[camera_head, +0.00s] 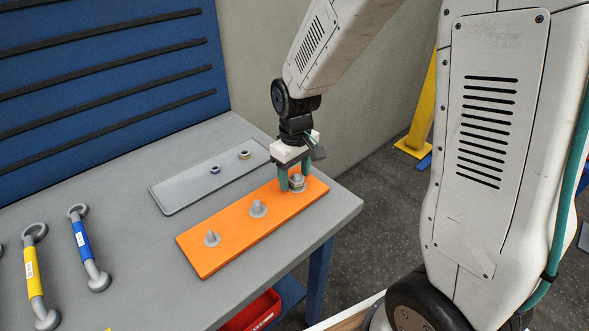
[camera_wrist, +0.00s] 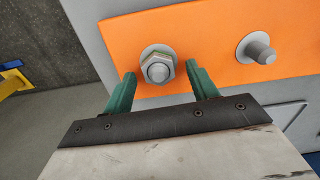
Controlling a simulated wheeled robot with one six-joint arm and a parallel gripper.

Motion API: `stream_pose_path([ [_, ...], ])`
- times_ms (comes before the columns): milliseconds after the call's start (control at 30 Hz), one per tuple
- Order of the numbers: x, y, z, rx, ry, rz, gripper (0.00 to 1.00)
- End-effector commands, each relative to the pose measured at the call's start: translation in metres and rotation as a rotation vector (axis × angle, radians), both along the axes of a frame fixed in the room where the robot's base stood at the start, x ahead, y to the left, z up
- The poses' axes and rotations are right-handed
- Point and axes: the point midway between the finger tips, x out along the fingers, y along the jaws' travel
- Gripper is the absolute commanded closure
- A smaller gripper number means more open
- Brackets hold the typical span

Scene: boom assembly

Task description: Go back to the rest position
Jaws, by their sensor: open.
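My gripper (camera_head: 291,178) is low over the right end of the orange plate (camera_head: 226,252) on the grey table. Its green fingers are open and stand on either side of a nut on a bolt (camera_head: 297,183). In the wrist view the nut (camera_wrist: 158,68) sits around the bolt, against a washer on the orange plate (camera_wrist: 205,40). The open gripper (camera_wrist: 162,88) shows gaps between its fingers and the nut there. Two other bolts on the plate, the middle bolt (camera_head: 258,208) and the left bolt (camera_head: 212,239), carry no nut.
A grey tray (camera_head: 180,197) behind the plate holds two small nuts. A blue slatted panel (camera_head: 110,75) stands behind. A red bin (camera_head: 252,312) is below the table edge.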

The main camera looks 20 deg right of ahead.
Motion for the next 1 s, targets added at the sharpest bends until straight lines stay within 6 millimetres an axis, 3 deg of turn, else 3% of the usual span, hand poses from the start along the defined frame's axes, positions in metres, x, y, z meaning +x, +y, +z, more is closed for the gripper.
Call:
stream_pose_path([
  [67,-0.0001,0.0,0.0001,0.0,0.0,0.0,0.42],
  [200,-0.0001,0.0,0.0003,0.0,0.0,0.0,0.81],
  [267,-0.0001,0.0001,0.0003,0.0,0.0,0.0,0.95],
  [300,-0.0001,0.0001,0.0003,0.0,0.0,0.0,0.95],
  [333,-0.0001,0.0001,0.0003,0.0,0.0,0.0,0.76],
  [400,-0.0002,0.0001,0.0004,0.0,0.0,0.0,0.95],
  [433,-0.0002,0.0001,0.0004,0.0,0.0,0.0,0.95],
  [467,-0.0002,0.0001,0.0004,0.0,0.0,0.0,0.59],
  [500,-0.0002,0.0001,0.0004,0.0,0.0,0.0,0.55],
  [767,-0.0003,0.0001,0.0004,0.0,0.001,0.008,0.55],
  [1000,-0.0019,0.0014,0.0004,0.0,0.001,0.313,0.55],
])
